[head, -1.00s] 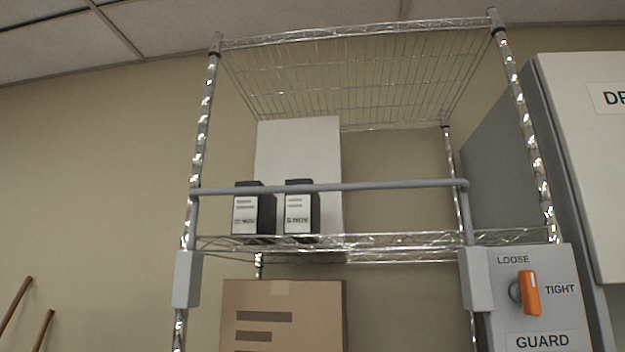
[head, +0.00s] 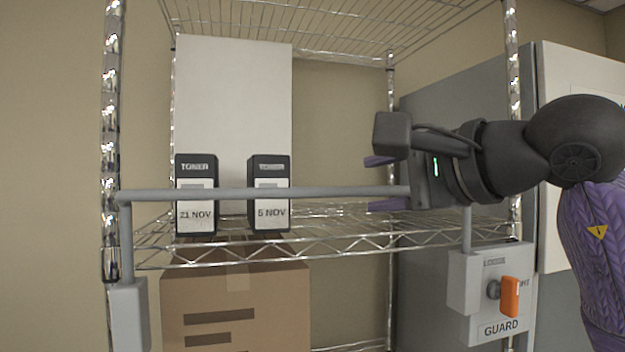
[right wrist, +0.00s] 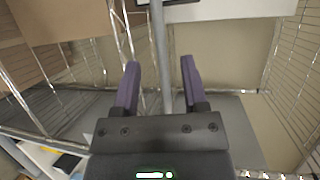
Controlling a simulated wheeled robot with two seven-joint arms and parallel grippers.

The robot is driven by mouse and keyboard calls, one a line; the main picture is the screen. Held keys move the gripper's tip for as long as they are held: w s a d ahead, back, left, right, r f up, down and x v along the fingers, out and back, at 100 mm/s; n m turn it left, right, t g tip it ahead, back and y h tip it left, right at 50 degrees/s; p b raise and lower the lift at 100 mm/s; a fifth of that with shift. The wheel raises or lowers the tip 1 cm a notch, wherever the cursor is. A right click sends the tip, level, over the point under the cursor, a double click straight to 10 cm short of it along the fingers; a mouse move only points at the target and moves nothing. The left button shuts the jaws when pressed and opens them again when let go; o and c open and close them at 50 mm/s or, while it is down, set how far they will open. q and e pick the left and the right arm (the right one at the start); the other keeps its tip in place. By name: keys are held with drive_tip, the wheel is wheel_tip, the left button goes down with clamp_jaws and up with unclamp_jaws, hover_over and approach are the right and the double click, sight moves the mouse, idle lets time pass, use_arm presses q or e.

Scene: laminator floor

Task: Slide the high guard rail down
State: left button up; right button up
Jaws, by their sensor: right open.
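The grey guard rail (head: 325,193) runs level across the front of the wire rack, above the middle shelf and in front of the toner boxes. Its legs go down to grey blocks at the left (head: 129,315) and right (head: 463,283). My right gripper (head: 369,183) is open at the rail's right part, one purple finger above and one below it. In the right wrist view the rail (right wrist: 159,50) passes between the fingers. Contact cannot be told. The guard knob's orange handle (head: 510,297) stands upright; its labels are partly hidden. My left gripper is not in view.
Two toner boxes, marked 21 NOV (head: 196,215) and 5 NOV (head: 270,215), stand on the wire shelf (head: 335,235) behind the rail. A white panel (head: 235,100) stands behind them. A cardboard box (head: 235,310) sits below. A grey cabinet (head: 450,100) is at the right.

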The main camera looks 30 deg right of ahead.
sight(339, 191)
drive_tip(key=p+x, duration=0.1)
drive_tip(key=x, duration=0.6)
drive_tip(key=shift+w+a, duration=0.15)
drive_tip(key=shift+w+f, duration=0.15)
drive_tip(key=shift+w, duration=0.05)
drive_tip(key=shift+c, duration=0.2)
clamp_jaws()
idle(0.6)
